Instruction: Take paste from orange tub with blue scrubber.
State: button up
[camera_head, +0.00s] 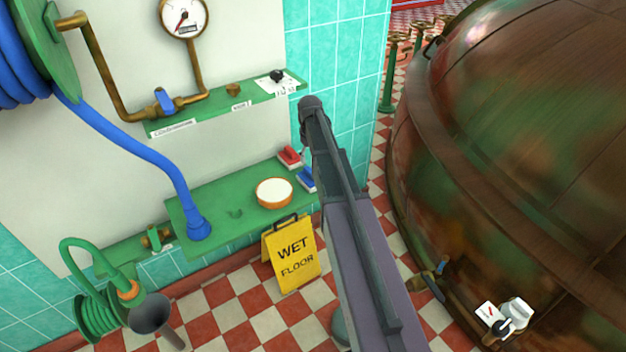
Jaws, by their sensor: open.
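The orange tub (274,203) stands on the lower green shelf, full of pale paste (273,191) up to near its rim. The blue scrubber (307,179) lies on the same shelf, to the right of the tub and close to the shelf's right end. My arm passes in front of its right side and hides part of it. My arm rises from the bottom of the picture to a dark joint just above the scrubber. My gripper cannot be made out; the arm seems to hide it.
A red scrubber (289,157) lies just behind the blue one. The blue hose (168,160) ends on the lower shelf (226,236), left of the tub. A yellow wet-floor sign (292,257) stands below. A large copper kettle (520,150) fills the right side.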

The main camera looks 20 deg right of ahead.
aim_at(310, 171)
dwell(0.3)
jog(key=shift+a+f+b, duration=0.1)
jog(key=shift+f+b, duration=2.5)
jog(key=shift+c, duration=0.2)
grip_shut()
